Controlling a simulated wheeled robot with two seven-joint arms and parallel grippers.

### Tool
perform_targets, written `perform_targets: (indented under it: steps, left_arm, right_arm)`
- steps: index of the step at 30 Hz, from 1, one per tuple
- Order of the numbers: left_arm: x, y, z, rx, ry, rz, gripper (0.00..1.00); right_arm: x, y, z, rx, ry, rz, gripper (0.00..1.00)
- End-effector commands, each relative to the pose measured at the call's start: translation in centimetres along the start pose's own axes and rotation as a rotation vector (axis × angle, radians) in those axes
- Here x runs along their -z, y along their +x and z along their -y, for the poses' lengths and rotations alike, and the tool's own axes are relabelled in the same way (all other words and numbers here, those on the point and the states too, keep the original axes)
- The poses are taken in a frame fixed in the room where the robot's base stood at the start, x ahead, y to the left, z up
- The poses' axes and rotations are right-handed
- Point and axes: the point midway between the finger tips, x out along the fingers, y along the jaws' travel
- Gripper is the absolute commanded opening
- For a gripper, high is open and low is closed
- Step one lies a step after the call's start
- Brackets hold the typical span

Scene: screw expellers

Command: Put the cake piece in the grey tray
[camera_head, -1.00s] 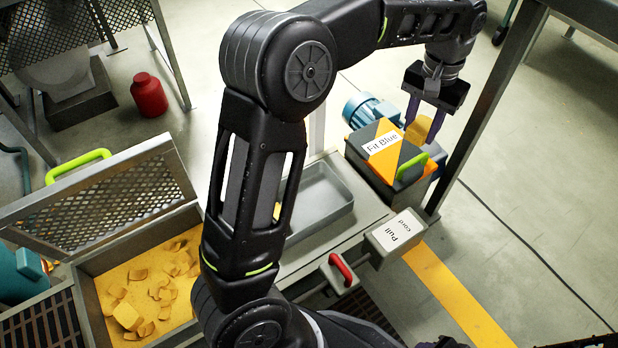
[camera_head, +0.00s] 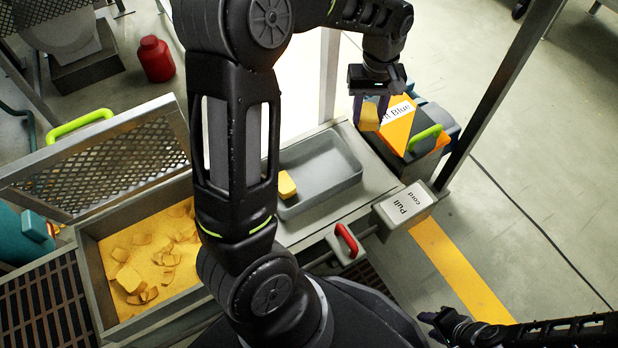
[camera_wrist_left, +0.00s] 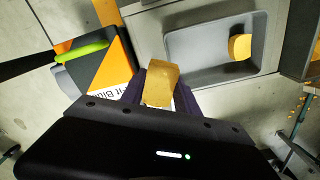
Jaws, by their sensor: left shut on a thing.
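My left gripper (camera_head: 370,108) is shut on a yellow-brown cake piece (camera_head: 369,117) and holds it up near the box labelled "Fit Blue", beside the far right end of the grey tray. The held cake piece (camera_wrist_left: 160,84) also shows between the fingers in the left wrist view. The grey tray (camera_head: 335,172) sits on the metal bench, and another yellow piece (camera_head: 287,184) lies in its left end. That tray (camera_wrist_left: 200,50) and its piece (camera_wrist_left: 240,47) also show in the left wrist view. At the lower right, my right gripper (camera_head: 430,320) is small and dark; its fingers cannot be made out.
The orange and dark "Fit Blue" box (camera_head: 420,125) with a green handle stands right of the tray. A "Pull cord" box (camera_head: 405,206) and a red handle (camera_head: 347,240) are in front. A bin of yellow crumbs (camera_head: 145,265) with an open mesh lid (camera_head: 100,170) is at left.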

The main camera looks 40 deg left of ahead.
Motion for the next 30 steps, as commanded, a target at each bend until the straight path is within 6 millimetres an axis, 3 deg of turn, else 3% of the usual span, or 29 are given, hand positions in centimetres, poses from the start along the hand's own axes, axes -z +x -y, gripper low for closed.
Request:
perform_targets:
  steps: [3,9,21,30]
  left_arm:
    - [-0.1,3.1,3.7,0.0,-0.231,0.005,0.0]
    - [-0.7,5.6,6.8,-0.005,-0.457,0.007,0.0]
    - [-0.7,6.1,7.1,-0.005,-0.485,0.007,0.0]
    - [-0.8,10.5,7.1,-0.004,-0.483,0.008,0.0]
  right_arm:
    - [0.1,0.8,-0.2,0.0,0.001,-0.003,0.36]
    - [0.1,1.1,-0.3,0.0,0.001,-0.006,0.36]
    - [0.1,1.3,-0.4,0.0,0.001,-0.006,0.36]
    - [0.3,3.4,-1.1,0.0,0.002,-0.015,0.36]
